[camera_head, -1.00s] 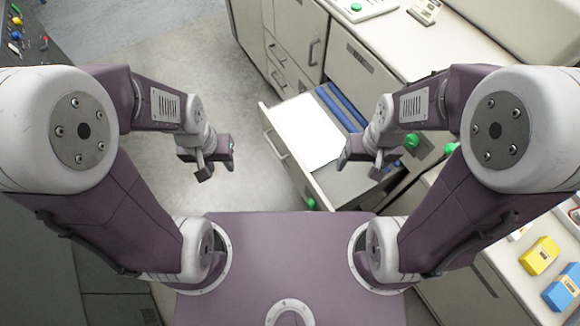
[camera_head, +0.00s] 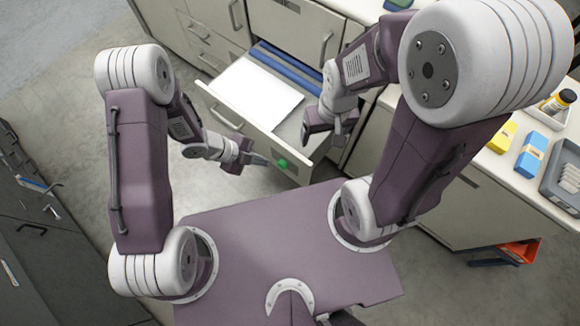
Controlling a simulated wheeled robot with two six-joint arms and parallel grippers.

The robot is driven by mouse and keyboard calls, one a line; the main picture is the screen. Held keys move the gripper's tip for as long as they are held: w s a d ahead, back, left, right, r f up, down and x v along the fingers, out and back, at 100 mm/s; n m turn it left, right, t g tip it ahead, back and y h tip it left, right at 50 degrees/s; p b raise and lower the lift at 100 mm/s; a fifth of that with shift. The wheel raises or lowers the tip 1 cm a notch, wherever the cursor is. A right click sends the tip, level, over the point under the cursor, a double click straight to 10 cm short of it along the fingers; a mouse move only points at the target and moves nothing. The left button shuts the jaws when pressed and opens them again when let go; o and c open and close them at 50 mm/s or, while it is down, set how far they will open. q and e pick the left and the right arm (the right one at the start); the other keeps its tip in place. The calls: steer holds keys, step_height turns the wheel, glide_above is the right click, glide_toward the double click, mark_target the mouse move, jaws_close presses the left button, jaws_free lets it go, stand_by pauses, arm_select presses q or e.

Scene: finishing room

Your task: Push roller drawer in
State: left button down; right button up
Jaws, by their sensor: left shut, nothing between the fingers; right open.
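The open drawer (camera_head: 213,103) stands out from the beige cabinet, with a bar handle on its front panel. A white sheet or board (camera_head: 262,92) and blue rollers or bars (camera_head: 290,66) lie in it. A green knob (camera_head: 281,163) shows near the right end of the drawer front. My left gripper (camera_head: 262,160) is shut and empty, just in front of the drawer front near the green knob; I cannot tell whether it touches. My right gripper (camera_head: 325,140) is open, over or beside the drawer's right end, holding nothing.
Closed cabinet doors and drawers (camera_head: 300,30) flank the open drawer. The right worktop holds a yellow box (camera_head: 503,138), a blue box (camera_head: 531,155), a jar (camera_head: 558,101) and a grey tray (camera_head: 565,172). Grey cabinets (camera_head: 30,215) stand at left.

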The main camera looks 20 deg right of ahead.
arm_select(q)
glide_toward(298, 163)
step_height(298, 163, down, 4)
steer(key=s, duration=0.2)
steer(key=w+d, duration=0.2)
steer(key=shift+d+f, duration=0.1)
steer(key=shift+d, duration=0.25)
